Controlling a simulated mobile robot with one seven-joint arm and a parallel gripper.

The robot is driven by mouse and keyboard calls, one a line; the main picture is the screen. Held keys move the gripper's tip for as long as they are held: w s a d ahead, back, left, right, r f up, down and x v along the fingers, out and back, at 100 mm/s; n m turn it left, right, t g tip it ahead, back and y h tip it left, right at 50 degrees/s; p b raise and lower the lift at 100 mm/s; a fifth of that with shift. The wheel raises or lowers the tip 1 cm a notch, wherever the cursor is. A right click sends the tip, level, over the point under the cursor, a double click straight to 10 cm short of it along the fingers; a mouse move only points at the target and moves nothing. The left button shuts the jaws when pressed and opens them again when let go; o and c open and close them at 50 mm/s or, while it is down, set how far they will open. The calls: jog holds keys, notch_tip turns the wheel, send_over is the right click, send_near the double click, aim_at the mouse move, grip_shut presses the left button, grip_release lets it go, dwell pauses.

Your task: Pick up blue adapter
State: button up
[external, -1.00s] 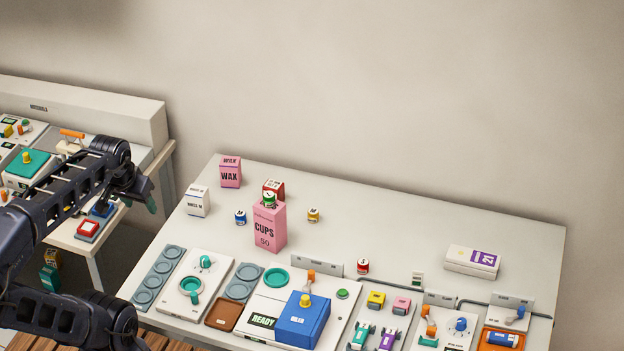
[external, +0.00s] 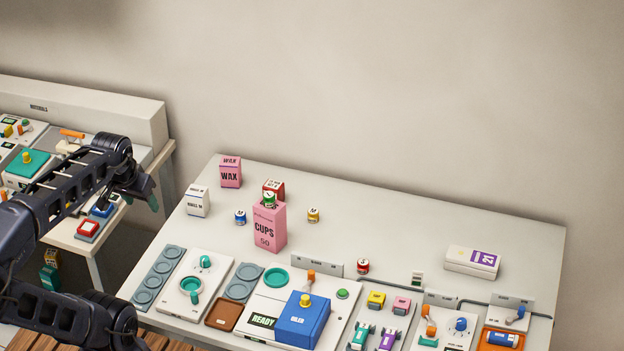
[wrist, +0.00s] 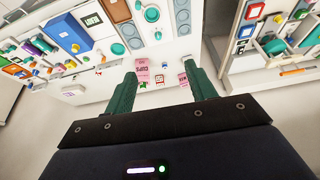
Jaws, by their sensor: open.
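No part is clearly marked as the blue adapter. Small blue pieces include a blue cylinder (external: 503,339) in the orange tray at the front right and a blue block (external: 102,209) on the left table. A blue-banded jar (external: 240,217) stands on the main table. My gripper (external: 152,201) is at the left, above the gap between the tables, well apart from the cylinder and the jar. In the wrist view its two dark green fingers (wrist: 160,72) are spread, with nothing held between them. The pink cups box shows beyond them.
The pink cups box (external: 268,228) stands tall mid-table, near a pink wax box (external: 230,172) and a white box (external: 197,201). A large blue box (external: 303,322) stands at the front among fixtures. The table's back right is mostly clear around a white box (external: 471,262).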

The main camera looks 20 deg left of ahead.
jog(key=w+d+m+g, duration=0.15)
jog(key=w+m, duration=0.35)
jog(key=w, duration=0.8)
jog(key=m+g+h, duration=0.3)
jog(key=m+h, duration=0.2)
jog(key=m, duration=0.7)
send_over(240, 213)
jog(key=a, duration=0.5)
notch_tip(240, 213, down, 30)
jog(key=shift+y, duration=0.3)
jog(key=x, duration=0.5)
jog(key=shift+s+d, duration=0.25)
jog(key=shift+d, duration=0.1)
jog(key=shift+w+d+x, duration=0.1)
jog(key=shift+x, duration=1.2)
jog(key=shift+w+d+x, duration=0.1)
jog(key=shift+d+x, duration=0.05)
jog(key=shift+x, duration=1.1)
jog(key=shift+r, duration=0.15)
jog(key=shift+c, duration=0.5)
jog(key=c, duration=1)
